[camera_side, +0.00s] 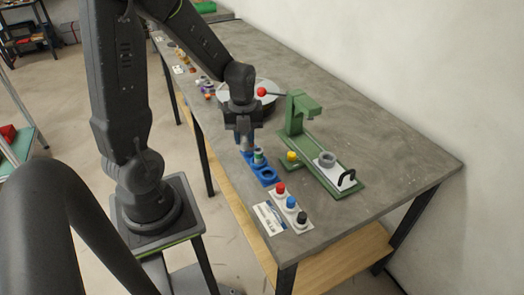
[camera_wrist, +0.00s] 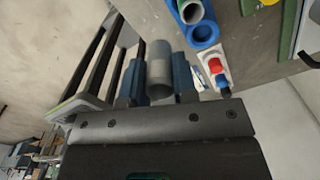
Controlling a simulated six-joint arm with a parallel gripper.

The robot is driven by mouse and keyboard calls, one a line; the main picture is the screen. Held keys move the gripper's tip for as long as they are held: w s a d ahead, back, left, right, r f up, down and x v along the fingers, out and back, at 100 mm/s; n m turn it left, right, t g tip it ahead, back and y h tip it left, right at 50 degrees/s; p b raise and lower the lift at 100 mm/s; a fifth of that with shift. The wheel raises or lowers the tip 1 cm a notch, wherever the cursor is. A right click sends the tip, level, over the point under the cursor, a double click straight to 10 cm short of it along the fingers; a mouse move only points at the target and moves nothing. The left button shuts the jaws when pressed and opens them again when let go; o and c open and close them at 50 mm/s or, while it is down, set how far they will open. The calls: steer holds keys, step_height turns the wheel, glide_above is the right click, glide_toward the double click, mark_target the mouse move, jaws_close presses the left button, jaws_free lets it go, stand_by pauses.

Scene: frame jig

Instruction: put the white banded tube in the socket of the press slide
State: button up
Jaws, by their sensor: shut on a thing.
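My gripper (camera_side: 245,138) is shut on a tube, which looks grey in the wrist view (camera_wrist: 159,72); I see no band on its visible part. In the side view the held tube (camera_side: 247,145) is upright over the far end of the blue rack (camera_side: 262,180); I cannot tell whether its lower end is clear of the rack. Another tube with a green band (camera_side: 258,155) stands in the rack, beside an empty near hole. The press slide (camera_side: 338,177) is a white plate with a grey ring socket (camera_side: 327,159) and a black handle (camera_side: 347,179), right of my gripper.
A panel of red, blue and black knobs (camera_side: 291,205) and a label card (camera_side: 269,217) lie near the front edge. The table's right side is clear.

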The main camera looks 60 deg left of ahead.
steer(key=s+a+r, duration=0.2)
steer(key=a+r, duration=0.1)
steer(key=r, duration=0.2)
steer(key=shift+s+a+r, duration=0.25)
steer(key=shift+s+r, duration=0.1)
steer(key=shift+s, duration=0.05)
steer(key=w+d, duration=0.3)
steer(key=w, duration=1.1)
steer(key=shift+w+d+f, duration=1.5)
steer(key=shift+w+d, duration=0.2)
steer(key=shift+w, duration=0.1)
steer(key=shift+w+d+f, duration=1.55)
steer(key=shift+w+d, duration=0.2)
steer(key=shift+w, duration=0.05)
steer(key=shift+w+d+f, duration=1.5)
steer(key=shift+w+d, duration=0.2)
steer(key=shift+w, duration=0.1)
steer(key=shift+f, duration=0.15)
steer(key=shift+f, duration=1.35)
